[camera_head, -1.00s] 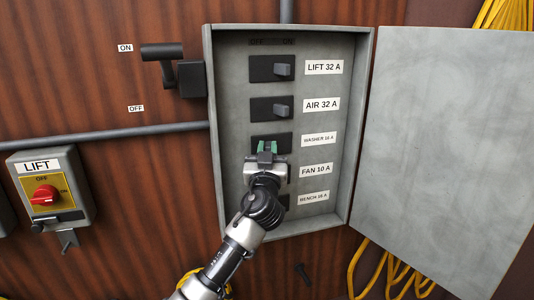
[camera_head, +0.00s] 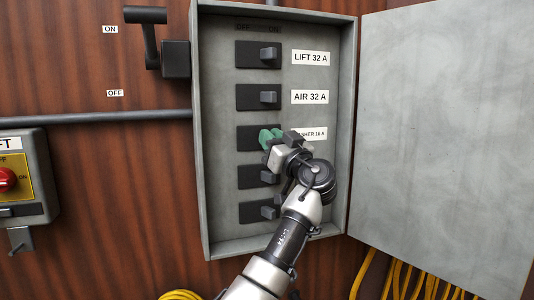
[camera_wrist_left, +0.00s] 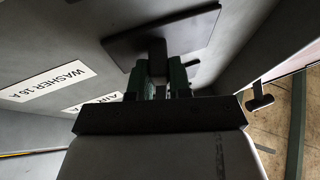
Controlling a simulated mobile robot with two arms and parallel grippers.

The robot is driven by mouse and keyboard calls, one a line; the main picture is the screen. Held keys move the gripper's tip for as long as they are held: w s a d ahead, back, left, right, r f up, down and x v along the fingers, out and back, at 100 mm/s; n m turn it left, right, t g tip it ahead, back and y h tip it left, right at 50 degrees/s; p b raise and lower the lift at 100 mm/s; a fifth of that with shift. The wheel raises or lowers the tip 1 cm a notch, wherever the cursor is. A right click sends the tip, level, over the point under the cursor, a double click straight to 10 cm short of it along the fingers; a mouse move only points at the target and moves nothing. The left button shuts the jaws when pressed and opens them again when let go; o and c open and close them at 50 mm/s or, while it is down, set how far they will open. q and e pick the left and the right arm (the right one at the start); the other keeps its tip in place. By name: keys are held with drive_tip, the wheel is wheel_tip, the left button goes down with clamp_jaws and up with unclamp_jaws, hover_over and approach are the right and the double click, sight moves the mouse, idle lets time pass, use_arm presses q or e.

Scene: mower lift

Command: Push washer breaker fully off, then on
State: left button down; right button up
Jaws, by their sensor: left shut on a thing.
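The washer breaker (camera_head: 246,138) is the third black plate down in the grey box, and its "WASHER 16 A" label is partly covered by my gripper. My left gripper (camera_head: 271,138), with green fingertips, is at the middle-to-right part of this plate. In the left wrist view, the breaker's dark toggle (camera_wrist_left: 157,48) sits between the green fingers (camera_wrist_left: 160,80), which are shut on it. In the head view the fingers hide the toggle, so its exact position is unclear. My right gripper is not in view.
The LIFT breaker (camera_head: 258,54) and AIR breaker (camera_head: 258,97) are above, with toggles toward ON. Two more breakers are below, partly behind my arm. The open box door (camera_head: 445,120) stands at right. A black lever (camera_head: 150,40) and a red lift switch (camera_head: 6,180) are at left.

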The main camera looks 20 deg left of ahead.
use_arm(q)
drive_tip(key=shift+w+d+n+g+y, duration=0.15)
drive_tip(key=shift+n+g+y, duration=0.2)
drive_tip(key=shift+g, duration=0.15)
drive_tip(key=shift+w+d+n+g+y, duration=0.15)
drive_tip(key=shift+n+g+y, duration=0.15)
drive_tip(key=shift+g, duration=0.2)
drive_tip(key=shift+a, duration=0.1)
drive_tip(key=c, duration=1.3)
unclamp_jaws()
drive_tip(key=b+v, duration=0.4)
drive_tip(key=v, duration=0.7)
drive_tip(key=shift+w, duration=0.2)
